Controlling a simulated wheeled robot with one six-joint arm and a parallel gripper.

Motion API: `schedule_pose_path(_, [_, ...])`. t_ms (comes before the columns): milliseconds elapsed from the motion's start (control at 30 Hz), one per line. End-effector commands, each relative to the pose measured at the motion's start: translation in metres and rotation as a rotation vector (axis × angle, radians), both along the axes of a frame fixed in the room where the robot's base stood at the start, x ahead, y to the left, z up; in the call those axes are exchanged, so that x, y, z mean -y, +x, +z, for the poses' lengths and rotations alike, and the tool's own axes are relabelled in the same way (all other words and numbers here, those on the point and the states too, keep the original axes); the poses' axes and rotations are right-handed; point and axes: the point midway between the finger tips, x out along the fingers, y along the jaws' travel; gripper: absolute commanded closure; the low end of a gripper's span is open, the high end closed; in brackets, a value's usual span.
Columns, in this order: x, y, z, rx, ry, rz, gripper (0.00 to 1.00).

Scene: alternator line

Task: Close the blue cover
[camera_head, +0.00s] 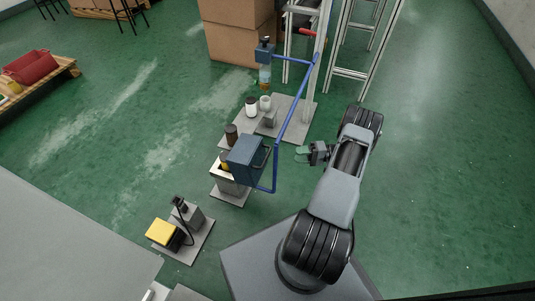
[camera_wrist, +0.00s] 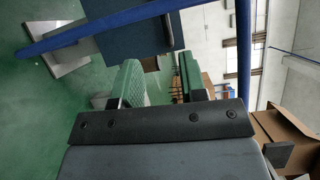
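The blue cover (camera_head: 248,160) is a dark blue box-shaped part with a dark handle on its right side. It stands over the right part of a grey metal box (camera_head: 226,186), and a yellow part (camera_head: 225,163) shows at its left edge. In the wrist view a dark blue panel (camera_wrist: 140,38), which looks like the cover, lies ahead at the top. My gripper (camera_head: 302,152) is to the right of the cover, apart from it, beyond the blue tube. In the wrist view its two green fingers stand apart with nothing between them (camera_wrist: 158,78).
A blue tube frame (camera_head: 293,117) rises between my gripper and the cover; it also crosses the wrist view (camera_wrist: 95,24). A yellow-topped device (camera_head: 165,233) stands at lower left. Jars (camera_head: 251,107) stand on a grey plate behind. Green floor is free at right.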

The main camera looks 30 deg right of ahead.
Motion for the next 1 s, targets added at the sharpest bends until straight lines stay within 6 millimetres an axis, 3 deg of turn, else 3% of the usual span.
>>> schedule_pose_path(100, [0.005,0.003,-0.004,0.091,0.024,-0.044,0.61])
schedule_pose_path(233, [-0.003,0.009,-0.003,0.127,0.031,-0.058,0.61])
schedule_pose_path(700, [-0.082,0.045,0.001,0.124,0.030,-0.056,0.61])
schedule_pose_path(1000, [-0.110,0.058,0.004,0.125,0.028,-0.059,0.61])
